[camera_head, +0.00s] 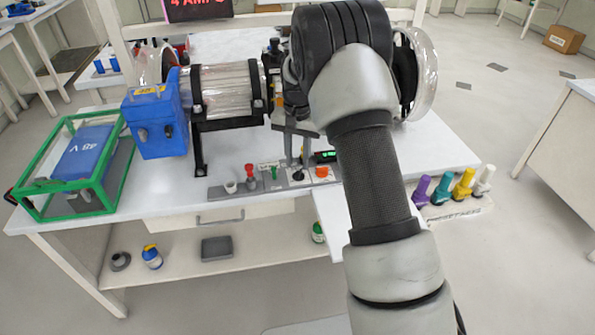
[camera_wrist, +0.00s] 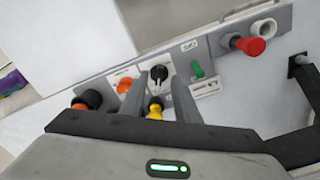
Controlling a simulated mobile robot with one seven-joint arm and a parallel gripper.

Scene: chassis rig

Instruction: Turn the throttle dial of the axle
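The axle (camera_head: 228,88) is a clear cylinder lying across the bench, with black clamps. Its grey control strip (camera_wrist: 220,65) runs along the front of the bench. A black dial (camera_wrist: 160,73) with a pale mark, likely the throttle dial, sits on it between an orange knob and a green switch; the dial also shows in the head view (camera_head: 298,174). My gripper (camera_wrist: 160,78) is open, its two fingers spread on either side of the dial. I cannot tell whether they touch it. In the head view, the thin fingers (camera_head: 297,157) point down at the dial.
On the strip are an orange knob (camera_wrist: 124,85), a green switch (camera_wrist: 198,71), a red knob (camera_wrist: 250,46) and a white cup (camera_wrist: 265,28). A yellow-tipped part (camera_wrist: 155,107) shows between my fingers. A blue box (camera_head: 155,122) and green-framed case (camera_head: 78,165) stand left.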

